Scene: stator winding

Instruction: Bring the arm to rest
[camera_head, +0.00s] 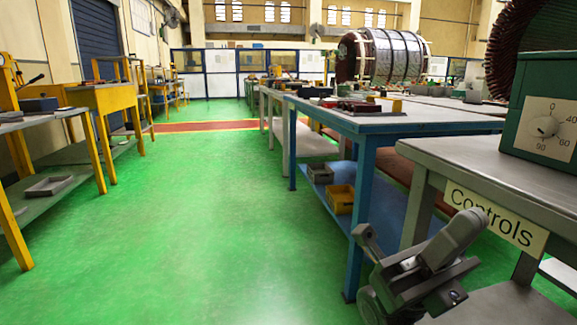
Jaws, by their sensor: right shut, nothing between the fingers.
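My right gripper (418,268) is at the bottom right of the head view, grey and dark. It is shut with nothing in it. It is in front of the grey controls table (480,160) and clear of the tabletop. My left arm and gripper are not in view.
A green control box (535,105) with a dial stands on the controls table, which bears a "Controls" sign (495,218). A blue workbench (400,122) stands beyond, with a yellow bin (341,199) on its lower shelf. Yellow benches (100,97) line the left. The green floor (200,220) between is clear.

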